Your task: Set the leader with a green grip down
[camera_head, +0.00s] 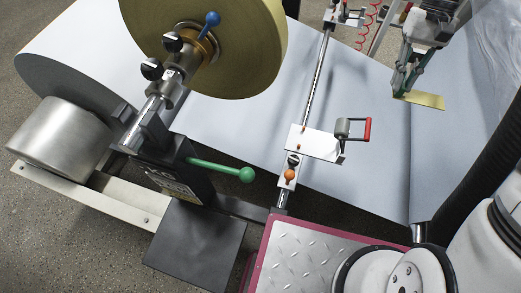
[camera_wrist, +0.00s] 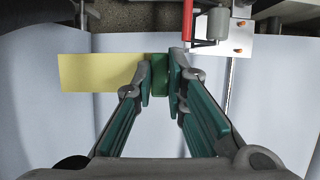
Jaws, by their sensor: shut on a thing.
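The leader is a flat yellow strip (camera_head: 425,100) with a green grip at one end. In the wrist view the yellow strip (camera_wrist: 100,72) reaches out to the left, and its green grip (camera_wrist: 159,74) sits between the fingertips. My gripper (camera_head: 404,82) is shut on the green grip and holds the leader over the wide pale paper web at the upper right. In the wrist view my gripper (camera_wrist: 160,82) hides part of the grip. I cannot tell how high the strip is above the paper.
A large yellow roll (camera_head: 250,50) sits on a spindle at the upper left. A steel rod (camera_head: 318,75) crosses the paper and carries a white bracket (camera_head: 310,143) with a red-handled clamp (camera_head: 367,130). A green lever (camera_head: 222,168) sticks out below the roll. A diamond-plate step (camera_head: 300,255) lies in front.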

